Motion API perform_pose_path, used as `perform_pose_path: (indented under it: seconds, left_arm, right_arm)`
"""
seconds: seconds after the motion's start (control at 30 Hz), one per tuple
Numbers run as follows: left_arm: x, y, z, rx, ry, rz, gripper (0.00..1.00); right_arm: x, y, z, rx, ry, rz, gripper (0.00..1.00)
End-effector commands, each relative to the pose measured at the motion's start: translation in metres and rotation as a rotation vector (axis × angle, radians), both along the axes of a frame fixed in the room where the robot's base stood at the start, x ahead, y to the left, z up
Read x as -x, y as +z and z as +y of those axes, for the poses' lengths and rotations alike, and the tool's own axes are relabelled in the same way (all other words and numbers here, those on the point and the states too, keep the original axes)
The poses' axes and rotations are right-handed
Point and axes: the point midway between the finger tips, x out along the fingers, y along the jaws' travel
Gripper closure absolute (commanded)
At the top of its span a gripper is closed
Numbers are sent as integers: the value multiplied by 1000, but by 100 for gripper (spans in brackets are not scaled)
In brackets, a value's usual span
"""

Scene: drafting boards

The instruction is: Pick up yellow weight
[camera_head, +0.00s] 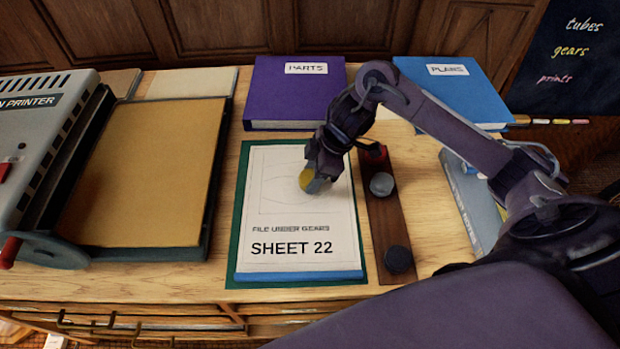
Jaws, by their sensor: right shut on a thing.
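The yellow weight (307,180) is over the upper middle of the white sheet marked "SHEET 22" (298,225). My right gripper (315,184) is shut on the yellow weight. The fingers cover part of the weight, and I cannot tell whether it touches the sheet or is held just above it. My left gripper is not in the view.
Purple (270,90) and blue (450,88) books lie behind. A printer (40,120) and tan board (150,165) stand left.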

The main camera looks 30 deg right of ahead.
Motion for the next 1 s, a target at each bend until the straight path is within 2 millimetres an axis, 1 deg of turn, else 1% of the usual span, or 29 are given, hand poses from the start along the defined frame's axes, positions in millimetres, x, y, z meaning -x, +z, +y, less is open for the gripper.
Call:
perform_pose_path:
  seconds: [0.03, 0.07, 0.37, 0.47, 0.57, 0.67, 0.9, 1.0]
  left_arm:
    - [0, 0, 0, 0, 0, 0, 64]
    - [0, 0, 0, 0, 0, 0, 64]
    - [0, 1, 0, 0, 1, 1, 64]
    - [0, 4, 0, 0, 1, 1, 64]
    - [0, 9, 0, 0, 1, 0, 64]
    - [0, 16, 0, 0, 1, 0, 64]
    - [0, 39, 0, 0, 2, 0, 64]
    - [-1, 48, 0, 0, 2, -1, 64]
  right_arm:
    - [0, 0, 0, 0, 0, 0, 90]
    - [0, 0, 0, 0, 0, 0, 93]
    - [-1, 4, 0, 0, 0, -4, 93]
    - [-1, 10, 0, -1, 1, -6, 93]
    - [-2, 23, 0, 1, 1, -7, 93]
    - [-2, 41, -1, 2, 1, -8, 93]
    - [-2, 104, -1, 2, 1, -11, 93]
    - [-2, 127, -1, 2, 1, -9, 93]
